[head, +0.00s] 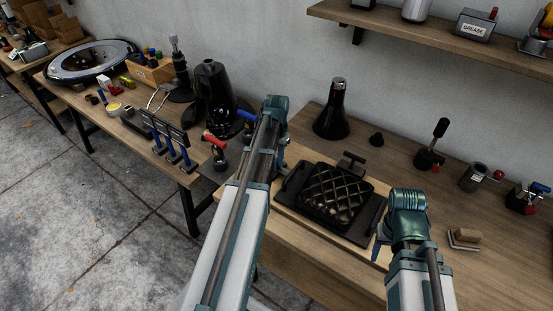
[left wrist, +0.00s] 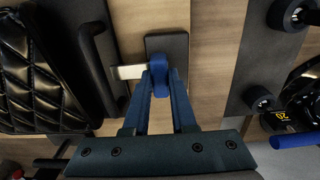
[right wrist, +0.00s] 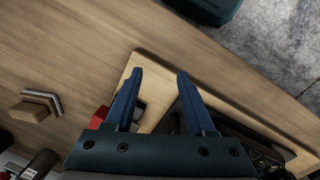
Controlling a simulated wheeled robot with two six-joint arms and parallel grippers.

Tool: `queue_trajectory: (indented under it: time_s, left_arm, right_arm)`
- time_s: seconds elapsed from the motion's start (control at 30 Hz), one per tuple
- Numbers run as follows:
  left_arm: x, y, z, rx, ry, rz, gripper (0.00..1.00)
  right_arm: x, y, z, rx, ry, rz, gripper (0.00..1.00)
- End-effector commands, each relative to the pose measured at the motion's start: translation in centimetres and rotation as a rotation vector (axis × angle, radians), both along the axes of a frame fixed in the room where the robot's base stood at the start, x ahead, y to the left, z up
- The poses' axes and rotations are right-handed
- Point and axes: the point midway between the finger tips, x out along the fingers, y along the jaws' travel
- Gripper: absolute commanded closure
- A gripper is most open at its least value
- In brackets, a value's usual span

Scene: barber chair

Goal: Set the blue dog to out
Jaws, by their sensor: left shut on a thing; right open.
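The blue dog (left wrist: 158,72) is a small blue piece by a dark block (left wrist: 168,47) in the left wrist view. A pale metal bar (left wrist: 129,72) sticks out left from it, its tip at the edge of the black plate (left wrist: 117,52). My left gripper (left wrist: 160,82) is shut on the blue dog; in the head view the left gripper (head: 283,155) is partly hidden by my arm. The quilted black pad (head: 335,192) lies on the plate beside it. My right gripper (right wrist: 158,75) is open and empty over the board's other side, near a red piece (right wrist: 101,117).
A brown block with a metal bracket (head: 464,236) lies on the bench right of my right arm. A black cone-shaped stand (head: 331,112) is behind the pad. A red-handled and blue-handled tool cluster (head: 215,148) stands on the left bench.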

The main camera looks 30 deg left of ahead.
Motion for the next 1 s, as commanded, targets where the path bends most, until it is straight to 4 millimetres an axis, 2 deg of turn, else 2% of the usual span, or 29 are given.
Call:
queue_trajectory:
  time_s: [0.13,0.37,0.63,0.67,0.8,1.0]
  left_arm:
    - [0.2,1.1,0.0,0.0,0.0,0.002,1.0]
    - [0.5,4.9,0.0,0.001,0.0,0.003,1.0]
    - [0.4,5.1,0.0,0.005,-0.001,0.001,1.0]
    - [0.4,5.1,0.0,0.005,-0.001,0.001,0.72]
    - [0.4,5.1,0.0,0.004,-0.001,0.001,0.47]
    - [0.4,5.0,0.0,0.002,0.0,0.0,0.45]
  right_arm:
    - [0.0,0.0,0.0,0.0,0.0,0.0,0.45]
    - [0.0,0.0,0.0,0.0,0.0,0.0,0.45]
    - [0.0,0.0,0.0,0.0,0.0,0.0,0.45]
    - [0.0,0.0,0.0,0.0,0.0,0.0,0.45]
    - [0.0,0.0,0.0,0.0,0.0,0.0,0.45]
    - [0.0,0.0,0.0,0.0,0.0,0.0,0.45]
